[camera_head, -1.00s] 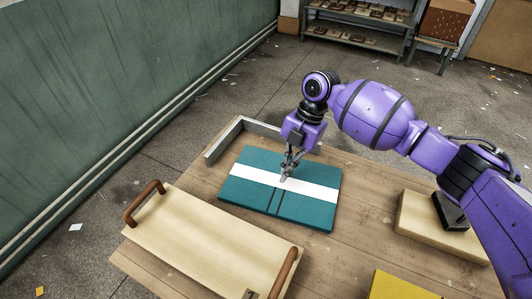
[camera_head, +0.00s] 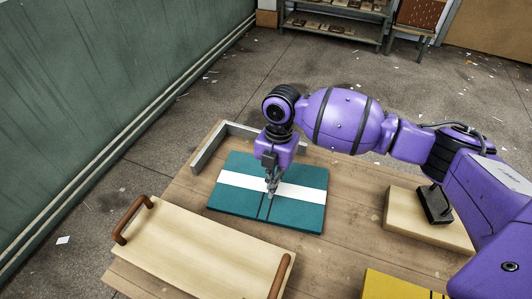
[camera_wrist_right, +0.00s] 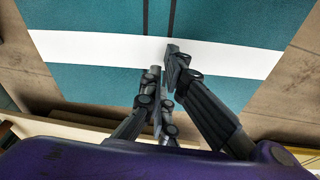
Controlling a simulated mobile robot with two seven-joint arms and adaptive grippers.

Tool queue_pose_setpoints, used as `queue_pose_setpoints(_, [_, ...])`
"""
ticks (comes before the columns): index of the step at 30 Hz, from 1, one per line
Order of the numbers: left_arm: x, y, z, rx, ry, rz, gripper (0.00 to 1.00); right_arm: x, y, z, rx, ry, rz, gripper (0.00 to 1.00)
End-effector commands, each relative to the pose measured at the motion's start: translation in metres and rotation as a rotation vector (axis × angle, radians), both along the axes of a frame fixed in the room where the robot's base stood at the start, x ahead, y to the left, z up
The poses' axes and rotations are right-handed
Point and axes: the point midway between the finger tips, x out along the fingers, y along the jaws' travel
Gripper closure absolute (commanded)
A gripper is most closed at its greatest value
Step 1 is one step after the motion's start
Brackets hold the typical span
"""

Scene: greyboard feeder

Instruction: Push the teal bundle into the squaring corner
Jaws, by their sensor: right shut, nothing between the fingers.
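The teal bundle (camera_head: 298,214), a flat stack with a white band, lies on the wooden table. It also fills much of the right wrist view (camera_wrist_right: 230,20). The grey squaring corner (camera_head: 207,151) stands just beyond it at the table's far left, with a strip of bare wood between bundle and left wall. My right gripper (camera_head: 271,190) is shut and empty, pointing down over the white band near the bundle's middle. Its fingertips (camera_wrist_right: 164,60) show against the band in the wrist view; I cannot tell whether they touch it. My left gripper is out of view.
A pale wooden board (camera_head: 200,245) with two brown handles lies at the near left of the table (camera_head: 345,245). A pale block (camera_head: 405,222) with a black tool (camera_head: 434,204) on it sits at the right. A yellow item (camera_head: 395,287) lies at the near edge.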

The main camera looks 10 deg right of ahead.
Motion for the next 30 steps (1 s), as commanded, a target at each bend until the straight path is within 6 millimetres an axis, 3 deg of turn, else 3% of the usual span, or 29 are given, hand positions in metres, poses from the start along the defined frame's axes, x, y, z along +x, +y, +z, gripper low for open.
queue_pose_setpoints(2, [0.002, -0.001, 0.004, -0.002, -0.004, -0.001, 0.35, -0.010, 0.006, 0.001, 0.000, 0.000, 0.001, 1.00])
queue_pose_setpoints(3, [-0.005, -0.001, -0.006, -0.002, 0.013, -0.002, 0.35, -0.009, 0.004, -0.010, -0.001, 0.005, -0.001, 1.00])
queue_pose_setpoints(5, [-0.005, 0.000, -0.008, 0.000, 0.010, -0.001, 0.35, -0.010, 0.004, -0.016, -0.002, 0.008, -0.001, 1.00])
queue_pose_setpoints(19, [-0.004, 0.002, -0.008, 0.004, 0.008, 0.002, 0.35, -0.008, 0.003, -0.023, -0.001, 0.009, -0.002, 1.00])
queue_pose_setpoints(30, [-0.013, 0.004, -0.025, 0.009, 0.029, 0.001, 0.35, 0.042, -0.034, -0.026, -0.008, 0.008, -0.005, 1.00])
